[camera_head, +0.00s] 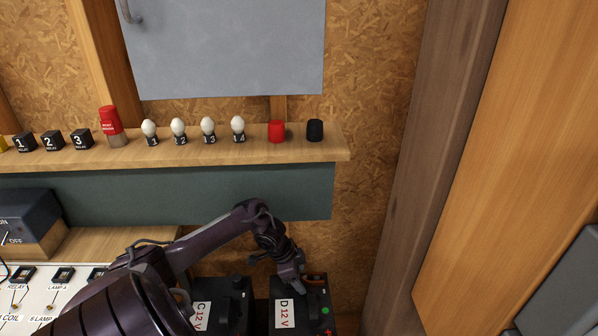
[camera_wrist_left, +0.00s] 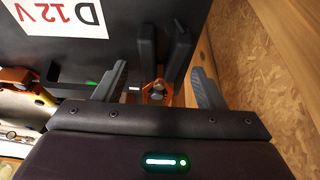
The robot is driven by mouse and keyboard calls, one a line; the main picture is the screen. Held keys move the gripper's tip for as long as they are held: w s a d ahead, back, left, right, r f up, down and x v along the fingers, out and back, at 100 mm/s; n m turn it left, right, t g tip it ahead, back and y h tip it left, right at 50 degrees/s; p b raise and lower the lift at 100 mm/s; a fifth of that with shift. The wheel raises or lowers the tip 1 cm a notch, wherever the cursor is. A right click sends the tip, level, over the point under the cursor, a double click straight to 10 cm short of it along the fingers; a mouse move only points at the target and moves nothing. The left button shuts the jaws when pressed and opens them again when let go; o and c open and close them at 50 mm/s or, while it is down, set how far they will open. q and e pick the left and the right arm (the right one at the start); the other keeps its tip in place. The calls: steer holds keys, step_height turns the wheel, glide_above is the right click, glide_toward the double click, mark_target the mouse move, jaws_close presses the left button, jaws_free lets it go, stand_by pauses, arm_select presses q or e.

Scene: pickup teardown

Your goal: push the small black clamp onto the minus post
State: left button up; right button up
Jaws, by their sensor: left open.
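Battery D (camera_head: 285,290), black with a white 12 V label, stands at the bottom of the head view; its label (camera_wrist_left: 70,14) shows upside down in the wrist view. My left gripper (camera_head: 293,287) is over its top. In the wrist view the left gripper (camera_wrist_left: 160,70) is open, with one finger on each side of what looks like the small black clamp (camera_wrist_left: 178,52). The clamp has two black handles and copper-coloured jaws, with a grey post-like part between the jaws. I cannot tell whether the clamp is seated on it, or whether the fingers touch the clamp.
Battery C (camera_head: 236,286) stands left of battery D. A wooden shelf (camera_head: 230,152) above carries relays, bulbs, a red cap (camera_head: 276,131) and a black cap (camera_head: 315,130). A wooden post (camera_head: 440,130) stands to the right. A switch panel (camera_head: 40,292) is at the lower left.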

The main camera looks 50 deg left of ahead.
arm_select(q)
steer(key=shift+r, duration=0.1)
steer(key=v, duration=0.7)
steer(key=shift+r, duration=0.25)
steer(key=shift+s+f, duration=0.1)
steer(key=shift+s, duration=0.1)
